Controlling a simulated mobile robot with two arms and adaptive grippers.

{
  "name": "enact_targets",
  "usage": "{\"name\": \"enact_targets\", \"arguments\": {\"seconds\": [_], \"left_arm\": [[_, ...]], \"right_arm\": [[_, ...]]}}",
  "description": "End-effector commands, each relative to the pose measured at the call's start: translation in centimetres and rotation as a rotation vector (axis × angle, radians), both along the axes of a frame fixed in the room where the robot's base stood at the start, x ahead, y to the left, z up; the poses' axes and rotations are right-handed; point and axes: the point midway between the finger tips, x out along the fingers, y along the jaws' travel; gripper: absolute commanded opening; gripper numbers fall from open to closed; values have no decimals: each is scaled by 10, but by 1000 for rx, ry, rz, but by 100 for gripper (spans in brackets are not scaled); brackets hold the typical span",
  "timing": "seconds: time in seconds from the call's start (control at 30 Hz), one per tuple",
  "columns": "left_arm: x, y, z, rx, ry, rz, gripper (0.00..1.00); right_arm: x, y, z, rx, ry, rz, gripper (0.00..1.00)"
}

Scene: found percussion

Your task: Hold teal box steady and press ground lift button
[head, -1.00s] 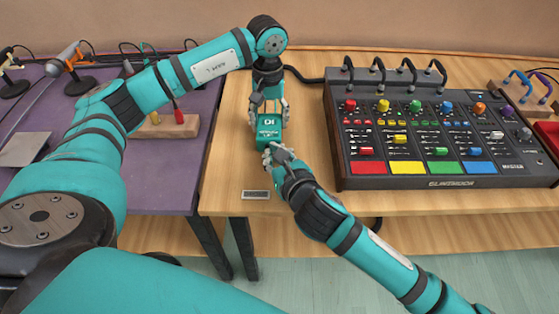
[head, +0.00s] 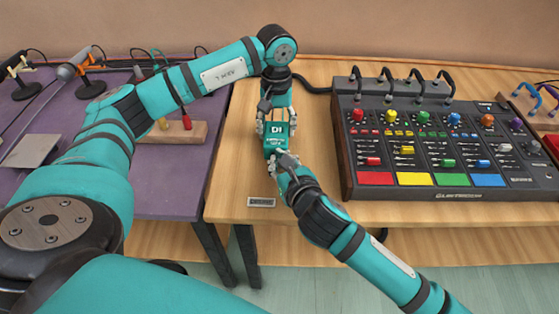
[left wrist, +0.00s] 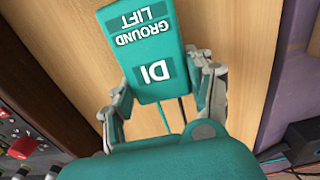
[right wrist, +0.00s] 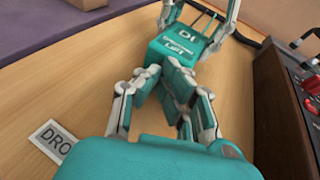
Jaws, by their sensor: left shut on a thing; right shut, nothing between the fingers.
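The teal box (head: 276,142), marked DI, sits on the wooden table. My left gripper (head: 277,118) is shut on it from the far side, with a finger on each side of the box, as the left wrist view (left wrist: 140,45) shows. The GROUND LIFT label (left wrist: 140,28) is on its top; I cannot make out the button itself. My right gripper (head: 281,157) is shut and empty at the near end of the box. In the right wrist view its fingertips (right wrist: 162,76) are just in front of the box (right wrist: 183,45); I cannot tell if they touch.
A mixer (head: 440,140) with coloured knobs and pads stands to the right. A small label plate (head: 261,202) lies near the table's front edge. On the left, a purple table (head: 170,190) holds a wooden block (head: 170,134) with a red-handled part. Black cables run behind the box.

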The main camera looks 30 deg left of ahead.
Motion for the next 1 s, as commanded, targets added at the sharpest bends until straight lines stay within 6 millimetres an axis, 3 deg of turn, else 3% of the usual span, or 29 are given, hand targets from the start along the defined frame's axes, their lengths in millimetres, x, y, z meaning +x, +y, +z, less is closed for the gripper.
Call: {"name": "enact_targets", "arguments": {"seconds": [0.7, 1.0], "left_arm": [[0, 0, 1, -1, -1, -1, 11], [0, 0, 1, -1, -1, -1, 11]], "right_arm": [[-37, -53, 23, -2, 0, -1, 0], [-43, -61, 27, -1, 0, -1, 0]]}}
